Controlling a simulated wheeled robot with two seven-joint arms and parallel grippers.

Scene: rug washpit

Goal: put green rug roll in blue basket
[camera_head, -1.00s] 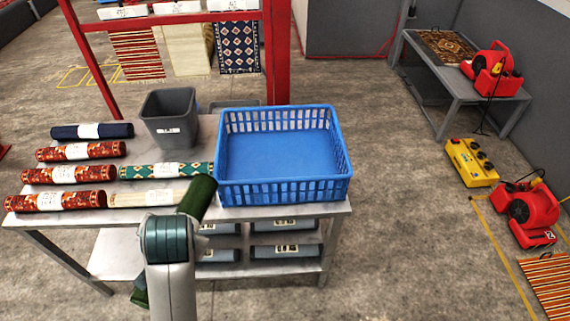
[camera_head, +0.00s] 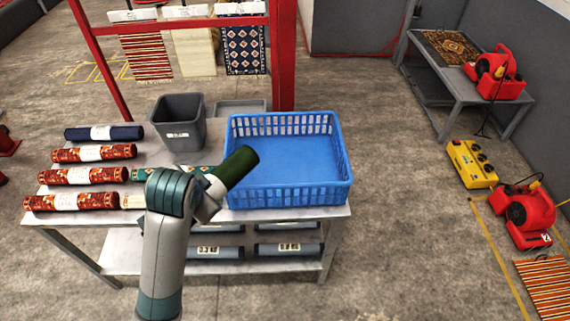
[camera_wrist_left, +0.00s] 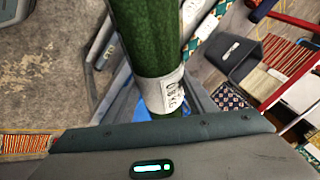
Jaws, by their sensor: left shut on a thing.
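The green rug roll (camera_head: 237,168) is plain dark green and held tilted, its far end rising to the right. In the head view that end overlaps the left rim of the blue basket (camera_head: 290,196). My left gripper (camera_head: 210,194) is shut on the roll; my arm hides its lower part. In the left wrist view the roll (camera_wrist_left: 145,40) runs up from the gripper, with a white paper label (camera_wrist_left: 163,92) around it. The blue basket stands empty on the right of the metal table. My right gripper is not in view.
Several rolls lie left on the table, including red ones (camera_head: 95,175), a navy one (camera_head: 103,132) and a green patterned one (camera_head: 180,172) partly behind my arm. A grey bin (camera_head: 178,120) stands left of the basket. A red rack (camera_head: 284,60) rises behind.

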